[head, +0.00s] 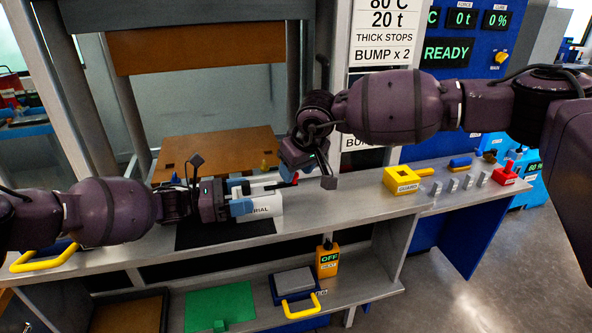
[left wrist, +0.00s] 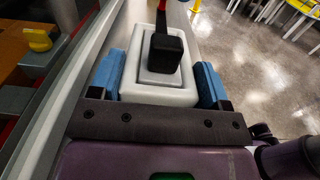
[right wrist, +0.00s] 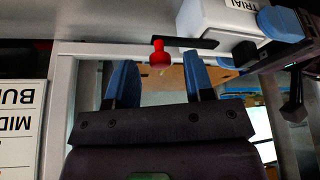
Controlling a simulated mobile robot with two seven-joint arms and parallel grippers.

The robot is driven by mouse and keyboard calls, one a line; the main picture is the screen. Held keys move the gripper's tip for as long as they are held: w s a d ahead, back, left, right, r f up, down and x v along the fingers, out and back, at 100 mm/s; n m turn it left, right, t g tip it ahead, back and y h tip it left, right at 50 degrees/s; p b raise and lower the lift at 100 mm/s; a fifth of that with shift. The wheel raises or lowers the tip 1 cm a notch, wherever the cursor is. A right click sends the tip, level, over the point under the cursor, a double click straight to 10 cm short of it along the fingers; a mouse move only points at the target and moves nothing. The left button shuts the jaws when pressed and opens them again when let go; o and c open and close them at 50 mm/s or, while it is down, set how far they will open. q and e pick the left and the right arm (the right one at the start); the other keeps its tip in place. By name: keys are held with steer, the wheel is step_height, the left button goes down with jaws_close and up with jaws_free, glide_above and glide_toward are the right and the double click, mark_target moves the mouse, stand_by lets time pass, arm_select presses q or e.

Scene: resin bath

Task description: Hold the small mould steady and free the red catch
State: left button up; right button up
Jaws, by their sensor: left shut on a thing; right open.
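The small mould (head: 264,206) is a white box marked TRIAL on the metal bench, also in the left wrist view (left wrist: 130,90) and right wrist view (right wrist: 212,22). My left gripper (head: 240,197) is shut on it, a blue finger on each side (left wrist: 160,85). A black bar reaches out from the mould and bears the red catch (right wrist: 160,54), a small red knob near its end. The catch shows small in the head view (head: 295,179). My right gripper (right wrist: 155,72) is open and empty; the catch appears between its fingertips in its wrist view, with no contact visible.
A yellow GUARD block (head: 402,181) and a row of switches stand on the bench to the right. A dark mat (head: 200,236) lies under the left gripper. The lower shelf holds a green mat (head: 220,305) and an orange OFF box (head: 328,262).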

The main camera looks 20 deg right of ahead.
steer(key=shift+w+a+f, duration=0.1)
steer(key=shift+w+f, duration=0.05)
steer(key=shift+f, duration=0.15)
steer(key=shift+c, duration=0.3)
jaws_close()
